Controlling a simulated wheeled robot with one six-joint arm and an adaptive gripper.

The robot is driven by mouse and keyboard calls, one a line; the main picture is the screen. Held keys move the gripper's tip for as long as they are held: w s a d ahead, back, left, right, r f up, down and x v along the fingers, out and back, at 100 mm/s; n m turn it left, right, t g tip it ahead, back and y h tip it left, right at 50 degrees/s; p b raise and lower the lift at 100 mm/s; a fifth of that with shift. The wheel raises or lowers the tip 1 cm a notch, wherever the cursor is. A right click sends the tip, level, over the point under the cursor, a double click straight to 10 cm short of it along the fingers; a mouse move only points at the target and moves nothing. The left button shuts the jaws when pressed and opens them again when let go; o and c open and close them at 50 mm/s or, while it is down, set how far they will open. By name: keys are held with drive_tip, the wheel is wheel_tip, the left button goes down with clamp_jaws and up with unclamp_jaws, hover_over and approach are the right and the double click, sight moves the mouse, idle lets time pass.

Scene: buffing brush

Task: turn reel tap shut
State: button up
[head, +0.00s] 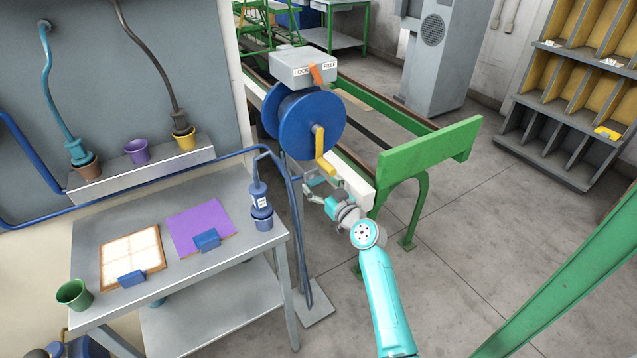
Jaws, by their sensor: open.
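The blue hose reel (312,124) stands behind the right end of the grey table, with a yellow crank (325,166) on its near face. On top is a grey box (303,67) marked LOCK and FREE. An orange lever (317,74) sits at the box's front, between the two words. I cannot make out a separate tap on the reel for certain. My gripper (312,191) is open, low in front of the reel and just below the crank. Its fingers are small in the picture, and I cannot tell whether they touch anything.
A green frame (430,158) stands right of the reel.

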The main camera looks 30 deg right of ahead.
drive_tip(key=shift+w, duration=0.6)
drive_tip(key=c, duration=1.1)
drive_tip(key=shift+c, duration=0.2)
